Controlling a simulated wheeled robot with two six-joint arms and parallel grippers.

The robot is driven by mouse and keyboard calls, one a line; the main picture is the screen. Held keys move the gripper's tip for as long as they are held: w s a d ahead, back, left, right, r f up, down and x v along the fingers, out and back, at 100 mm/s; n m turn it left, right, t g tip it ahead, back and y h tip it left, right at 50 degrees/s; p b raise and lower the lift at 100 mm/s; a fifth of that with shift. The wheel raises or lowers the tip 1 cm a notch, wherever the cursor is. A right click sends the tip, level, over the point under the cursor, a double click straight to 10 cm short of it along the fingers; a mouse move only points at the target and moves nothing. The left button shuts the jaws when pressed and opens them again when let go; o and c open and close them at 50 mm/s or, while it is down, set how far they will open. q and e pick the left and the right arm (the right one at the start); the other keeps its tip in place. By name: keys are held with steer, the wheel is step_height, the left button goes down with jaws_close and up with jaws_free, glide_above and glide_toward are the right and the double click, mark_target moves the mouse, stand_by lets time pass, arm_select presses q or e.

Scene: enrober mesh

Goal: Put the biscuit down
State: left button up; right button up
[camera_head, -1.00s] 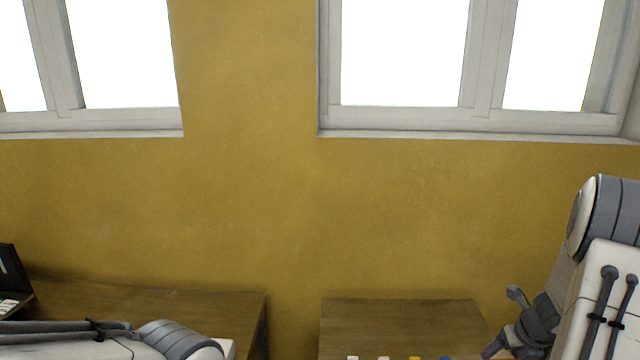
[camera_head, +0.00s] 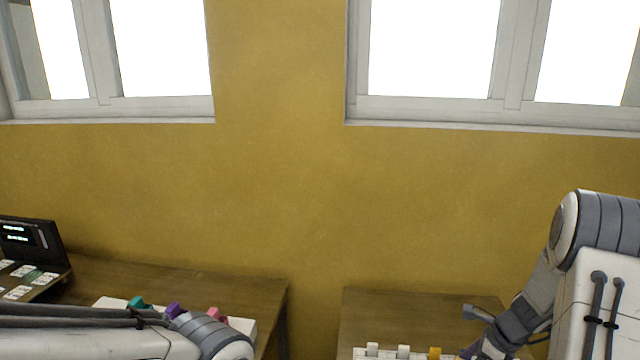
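I see no biscuit in this view. My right arm comes in from the right, and its end, with the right gripper (camera_head: 477,333), is low over the right-hand table (camera_head: 420,308). The gripper is partly cut off by the bottom edge, so its opening and anything in it cannot be made out. My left arm crosses the lower left, over the left-hand table (camera_head: 225,285). Its gripper is outside the picture.
A dark device with a lit screen (camera_head: 28,240) and several cards stands at the far left. Teal (camera_head: 136,302), purple (camera_head: 174,310) and pink (camera_head: 213,313) pieces show behind my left arm. White and yellow (camera_head: 434,352) pieces stand at the right-hand table's front. A gap separates the tables.

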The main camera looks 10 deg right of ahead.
steer(key=s+a+f+n+g+h+b, duration=0.1)
steer(key=s+a+f+n+g+b, duration=0.1)
steer(key=a+f+n, duration=0.4)
steer(key=s+a+f+n+g+h+b, duration=0.2)
steer(key=a+f+n+g+b, duration=0.3)
steer(key=a+n, duration=0.8)
steer(key=f+n, duration=0.1)
steer(key=n, duration=0.6)
steer(key=shift+s+a+n+g, duration=0.2)
steer(key=shift+a+n+g, duration=0.05)
steer(key=shift+n+g, duration=0.05)
